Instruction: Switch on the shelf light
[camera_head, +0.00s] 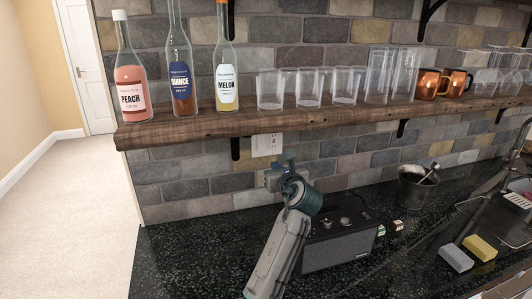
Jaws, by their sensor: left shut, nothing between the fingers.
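A white switch plate (267,145) is on the stone wall, just under the wooden shelf (200,126). My left gripper (282,164) is shut and empty, its teal fingers pointing up at the wall slightly below and to the right of the plate. I cannot tell whether the fingertips touch the wall. A second, duller wall plate is partly hidden behind the gripper. No lit shelf light is apparent. My right gripper is not in view.
A dark radio (340,247) stands on the black counter (185,265) beside my left arm. Bottles, clear glasses and copper mugs (428,84) line the shelf. A metal bucket (415,187) and two sponges (480,248) are to the right.

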